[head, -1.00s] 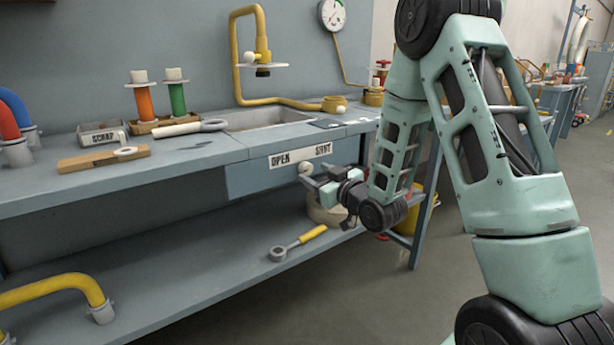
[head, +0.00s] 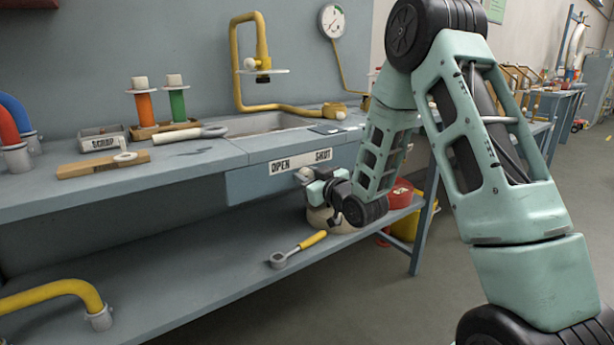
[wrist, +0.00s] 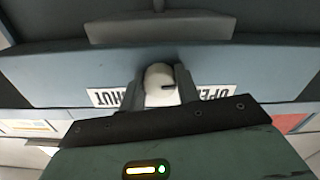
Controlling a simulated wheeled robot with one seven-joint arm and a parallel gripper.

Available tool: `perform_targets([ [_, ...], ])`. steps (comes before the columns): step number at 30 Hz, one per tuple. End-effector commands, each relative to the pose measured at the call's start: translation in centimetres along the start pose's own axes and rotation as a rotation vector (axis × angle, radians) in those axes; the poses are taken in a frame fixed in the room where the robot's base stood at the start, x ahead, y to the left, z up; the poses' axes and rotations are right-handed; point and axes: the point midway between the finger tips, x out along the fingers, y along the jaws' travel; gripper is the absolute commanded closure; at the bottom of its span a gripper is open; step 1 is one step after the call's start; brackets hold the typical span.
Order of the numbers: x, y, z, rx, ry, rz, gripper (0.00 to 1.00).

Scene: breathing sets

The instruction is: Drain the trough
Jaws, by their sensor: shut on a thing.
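The trough (head: 268,122) is a grey sunken basin in the bench top in the head view. Below it, a blue-grey front panel (head: 250,183) carries a white label (head: 300,162) reading OPEN on the left and SHUT on the right. My gripper (wrist: 160,88) is shut on a pale round knob (wrist: 159,82) at the panel, between the two words. Whether the trough holds liquid cannot be told.
A yellow pipe tap (head: 262,50) stands over the trough. The lower shelf holds a yellow-handled wrench (head: 297,249) and a pale round container. A red bucket (head: 400,193) stands right.

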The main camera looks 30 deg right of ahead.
Motion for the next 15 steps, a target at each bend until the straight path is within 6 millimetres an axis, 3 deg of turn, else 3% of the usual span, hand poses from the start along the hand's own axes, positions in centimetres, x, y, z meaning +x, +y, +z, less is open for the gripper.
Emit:
perform_targets([
  [8,-0.03,0.01,0.02,0.064,0.0,0.0,0.91],
  [15,-0.04,0.02,0.02,0.227,-0.001,0.0,0.91],
])
